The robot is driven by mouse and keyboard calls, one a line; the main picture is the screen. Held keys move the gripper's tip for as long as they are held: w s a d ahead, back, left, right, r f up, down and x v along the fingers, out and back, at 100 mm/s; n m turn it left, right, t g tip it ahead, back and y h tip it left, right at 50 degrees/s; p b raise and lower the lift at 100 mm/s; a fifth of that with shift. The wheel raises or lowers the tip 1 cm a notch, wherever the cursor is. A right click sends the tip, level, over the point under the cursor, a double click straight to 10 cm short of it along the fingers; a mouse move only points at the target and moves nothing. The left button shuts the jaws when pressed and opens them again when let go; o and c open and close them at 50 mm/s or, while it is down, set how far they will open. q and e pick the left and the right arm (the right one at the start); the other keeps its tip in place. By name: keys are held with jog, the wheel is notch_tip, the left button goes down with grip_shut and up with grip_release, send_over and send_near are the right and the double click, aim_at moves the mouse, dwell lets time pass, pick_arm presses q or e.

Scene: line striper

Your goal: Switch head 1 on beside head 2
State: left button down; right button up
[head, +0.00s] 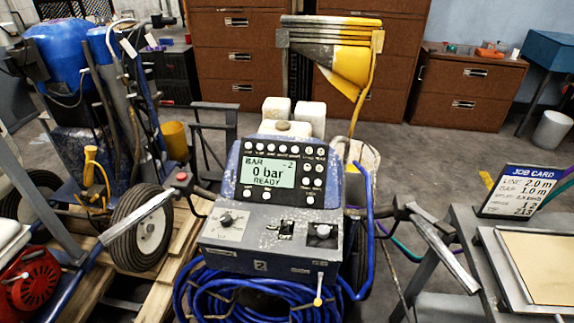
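The line striper's console (270,225) stands upright in the middle of the head view. Rows of round buttons surround the display. Switch positions and small labels are too small to tell. A lever with a pale knob (318,301) stands at the lower right front. Neither of my grippers shows.
Handlebar grips reach out left (140,215) and right (440,250). A coiled blue hose (260,296) hangs below the console. A job card (520,190) stands on the right bench, reading "2.0 m" and "1.0 m". A blue wheeled machine (70,60) and pallet wood (165,275) crowd the left.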

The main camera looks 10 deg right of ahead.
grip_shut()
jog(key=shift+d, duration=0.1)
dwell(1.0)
